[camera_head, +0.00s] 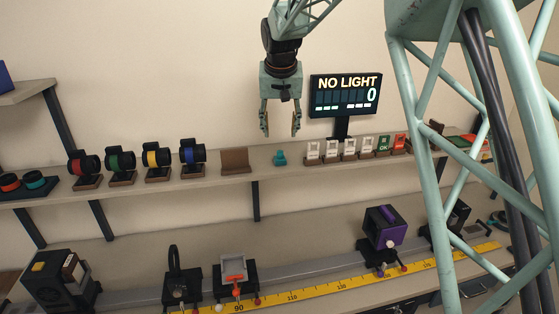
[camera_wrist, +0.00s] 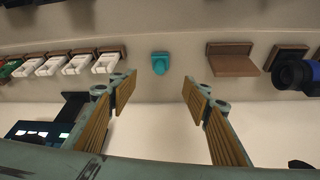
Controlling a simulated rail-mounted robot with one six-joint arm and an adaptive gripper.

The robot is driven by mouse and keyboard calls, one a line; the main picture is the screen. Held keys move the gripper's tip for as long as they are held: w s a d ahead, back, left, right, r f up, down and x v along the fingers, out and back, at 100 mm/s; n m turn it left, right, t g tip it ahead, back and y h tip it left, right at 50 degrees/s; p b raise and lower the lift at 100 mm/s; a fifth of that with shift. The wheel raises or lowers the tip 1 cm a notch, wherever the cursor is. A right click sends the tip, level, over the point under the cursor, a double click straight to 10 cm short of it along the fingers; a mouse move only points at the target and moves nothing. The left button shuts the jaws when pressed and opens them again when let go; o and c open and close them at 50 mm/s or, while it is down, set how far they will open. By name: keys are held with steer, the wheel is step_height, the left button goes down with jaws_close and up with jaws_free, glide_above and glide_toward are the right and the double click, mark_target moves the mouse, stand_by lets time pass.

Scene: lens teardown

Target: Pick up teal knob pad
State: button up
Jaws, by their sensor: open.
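The teal knob pad (camera_head: 280,158) is a small teal piece with a rounded knob, standing on the wall shelf between a brown empty stand and a row of white cards. In the wrist view the teal knob pad (camera_wrist: 160,63) lies in the middle, beyond the fingertips and in line with the gap between them. My gripper (camera_head: 281,133) is open and empty, pointing down, above and apart from the pad. Its two fingers with ribbed tan pads also show in the wrist view (camera_wrist: 160,88). Nothing hides the pad.
On the shelf (camera_head: 225,172), the brown stand (camera_head: 235,160) and white cards (camera_head: 331,150) flank the pad with a little room either side. Several colour-ringed lenses (camera_head: 193,152) stand left. A "NO LIGHT" display (camera_head: 345,95) rises behind, right of my gripper. A yellow ruled rail (camera_head: 330,287) runs below.

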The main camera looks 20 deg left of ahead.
mark_target(280, 152)
steer(key=shift+f, duration=0.15)
steer(key=shift+p+x, duration=0.4)
steer(key=shift+x, duration=3.75)
steer(key=shift+p+x, duration=0.5)
steer(key=shift+x, duration=2.1)
steer(key=shift+w+d, duration=0.1)
steer(key=shift+c, duration=0.5)
steer(key=c, duration=0.9)
